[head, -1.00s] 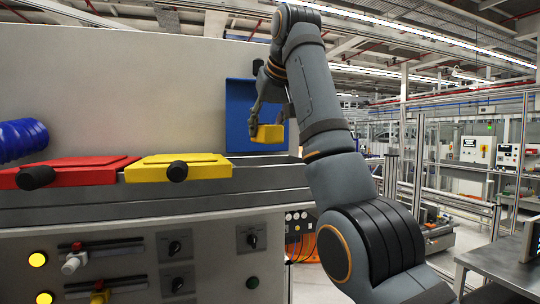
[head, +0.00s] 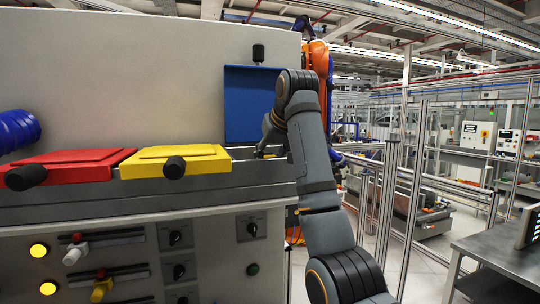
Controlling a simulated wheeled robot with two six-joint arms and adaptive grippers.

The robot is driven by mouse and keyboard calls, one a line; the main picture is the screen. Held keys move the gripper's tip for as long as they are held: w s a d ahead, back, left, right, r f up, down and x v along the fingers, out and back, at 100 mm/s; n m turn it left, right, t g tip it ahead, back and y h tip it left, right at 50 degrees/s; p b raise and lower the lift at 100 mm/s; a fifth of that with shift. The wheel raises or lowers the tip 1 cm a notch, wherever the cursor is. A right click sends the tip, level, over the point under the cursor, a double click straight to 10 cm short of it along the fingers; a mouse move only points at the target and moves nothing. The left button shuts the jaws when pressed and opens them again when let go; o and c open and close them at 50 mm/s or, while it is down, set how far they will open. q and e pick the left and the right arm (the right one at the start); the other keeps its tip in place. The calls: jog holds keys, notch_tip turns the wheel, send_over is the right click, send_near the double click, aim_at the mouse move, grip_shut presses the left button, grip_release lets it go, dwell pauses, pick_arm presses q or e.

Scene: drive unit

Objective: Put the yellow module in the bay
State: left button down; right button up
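The yellow module does not show as a separate piece in the head view now. A blue lid (head: 252,105) stands upright at the right part of the grey unit, with a black knob above it. The opening in front of this lid is too low and edge-on to see into. My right gripper (head: 262,152) is low at the foot of the blue lid, at the unit's top ledge. Its fingers are small and partly hidden, so I cannot tell whether they are open or hold anything. My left gripper is not in view.
A red lid (head: 75,165) and a yellow lid (head: 165,158) with black knobs lie closed on the ledge at the left. A blue coiled hose (head: 18,131) is at the far left. Switches and sliders cover the front panel (head: 215,235). A grey table (head: 500,255) stands at right.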

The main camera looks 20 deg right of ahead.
jog(key=shift+s+r, duration=0.1)
jog(key=shift+s, duration=0.05)
jog(key=shift+s+a, duration=0.1)
jog(key=o, duration=1.3)
jog(key=shift+f, duration=0.2)
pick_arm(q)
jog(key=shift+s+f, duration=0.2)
